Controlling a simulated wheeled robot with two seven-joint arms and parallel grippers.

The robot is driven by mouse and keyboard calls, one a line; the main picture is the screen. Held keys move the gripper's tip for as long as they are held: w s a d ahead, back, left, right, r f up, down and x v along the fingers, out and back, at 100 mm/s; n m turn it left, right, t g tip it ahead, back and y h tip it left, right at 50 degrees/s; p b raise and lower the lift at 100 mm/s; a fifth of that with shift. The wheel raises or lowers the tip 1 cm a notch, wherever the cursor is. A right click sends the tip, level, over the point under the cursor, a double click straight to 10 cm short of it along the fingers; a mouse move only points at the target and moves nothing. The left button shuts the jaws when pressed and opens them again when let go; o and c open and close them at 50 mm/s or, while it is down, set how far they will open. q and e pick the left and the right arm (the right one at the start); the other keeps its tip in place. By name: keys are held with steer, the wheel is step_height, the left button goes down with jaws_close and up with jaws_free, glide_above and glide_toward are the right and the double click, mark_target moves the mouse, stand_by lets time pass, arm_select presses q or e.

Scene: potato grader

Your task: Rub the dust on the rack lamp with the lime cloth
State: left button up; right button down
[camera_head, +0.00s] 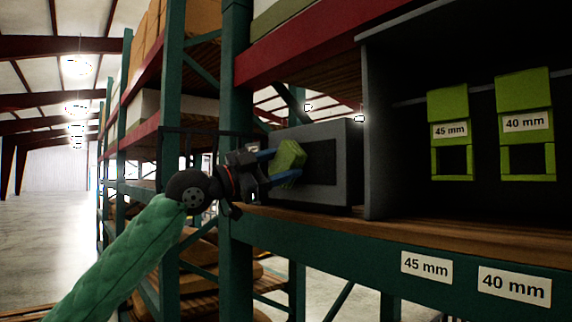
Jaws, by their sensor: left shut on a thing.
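The lime cloth (290,156) is a small green pad held between the fingers of my left gripper (268,167). My left arm comes in from the lower left in a green padded sleeve. The rack lamp appears to be the grey box (349,150) on the rack shelf, with a dark panel (321,163) on its face. The cloth overlaps the left part of this panel in the picture. I cannot tell whether it touches the panel. Dust cannot be told apart from the dark panel. My right gripper is out of view.
A dark open cabinet (376,130) stands right of the lamp, with two lime holders (449,112) (526,108) labelled 45 mm and 40 mm. A green rack upright (236,120) rises close behind my gripper. The shelf edge (400,236) runs below. Open floor lies left.

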arm_select(q)
steer(key=shift+s+a, duration=0.1)
stand_by(0.3)
steer(key=shift+s+a+b, duration=0.4)
steer(key=shift+s+a, duration=0.45)
steer(key=shift+a, duration=0.35)
steer(key=shift+s+a+b, duration=0.4)
steer(key=shift+s+a, duration=0.45)
steer(key=shift+a, duration=0.3)
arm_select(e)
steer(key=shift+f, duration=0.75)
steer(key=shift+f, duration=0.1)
arm_select(q)
steer(key=shift+s+a+b, duration=0.25)
steer(key=shift+s+a, duration=0.2)
steer(key=shift+a, duration=0.15)
steer(key=shift+s+a+b, duration=0.2)
steer(key=shift+s+a, duration=0.2)
steer(key=shift+a, duration=0.2)
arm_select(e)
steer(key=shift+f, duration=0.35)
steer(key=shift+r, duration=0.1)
